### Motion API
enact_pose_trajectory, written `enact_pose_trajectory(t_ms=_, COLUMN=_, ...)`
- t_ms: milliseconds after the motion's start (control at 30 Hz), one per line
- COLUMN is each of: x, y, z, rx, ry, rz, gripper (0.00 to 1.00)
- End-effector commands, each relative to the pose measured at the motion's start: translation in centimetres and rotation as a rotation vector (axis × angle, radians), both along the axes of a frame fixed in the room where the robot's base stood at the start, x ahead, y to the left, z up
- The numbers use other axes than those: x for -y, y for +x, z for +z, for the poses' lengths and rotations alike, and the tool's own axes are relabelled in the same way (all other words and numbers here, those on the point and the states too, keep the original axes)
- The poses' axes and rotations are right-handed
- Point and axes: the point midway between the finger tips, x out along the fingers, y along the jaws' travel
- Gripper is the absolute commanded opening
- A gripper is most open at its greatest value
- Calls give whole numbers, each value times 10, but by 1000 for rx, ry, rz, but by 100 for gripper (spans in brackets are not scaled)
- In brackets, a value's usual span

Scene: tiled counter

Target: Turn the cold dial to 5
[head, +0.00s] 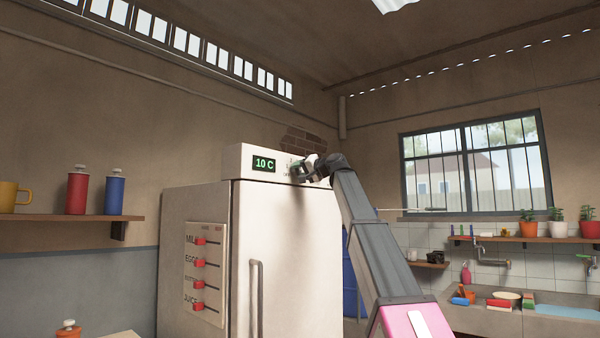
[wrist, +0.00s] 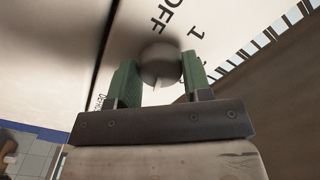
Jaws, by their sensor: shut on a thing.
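The fridge (head: 205,205) is tall and white, and its top panel carries a green display (head: 264,164) reading 10 C. The cold dial (wrist: 160,64) is a round grey knob on that panel, seen in the wrist view with "OFF" and "1" printed near it. My gripper (wrist: 160,85) has its two green fingers on either side of the dial and is shut on it. In the head view my gripper (head: 303,170) hides most of the dial at the panel's right side. The dial's pointer setting cannot be made out.
The fridge door has a long vertical handle (head: 257,298). A board with red sliders (head: 205,275) is on the fridge's left side. A shelf (head: 70,217) with a mug and two bottles is at left. A sink counter (head: 520,316) and a window stand at right.

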Motion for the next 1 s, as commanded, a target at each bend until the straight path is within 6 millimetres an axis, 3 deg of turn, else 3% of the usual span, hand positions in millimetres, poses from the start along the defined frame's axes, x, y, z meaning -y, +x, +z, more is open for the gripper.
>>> enact_pose_trajectory(t_ms=600, x=0, y=-1, z=1, rx=-446, ry=348, rz=-1, gripper=21)
enact_pose_trajectory(t_ms=1000, x=0, y=-1, z=1, rx=-623, ry=484, rz=-1, gripper=21)
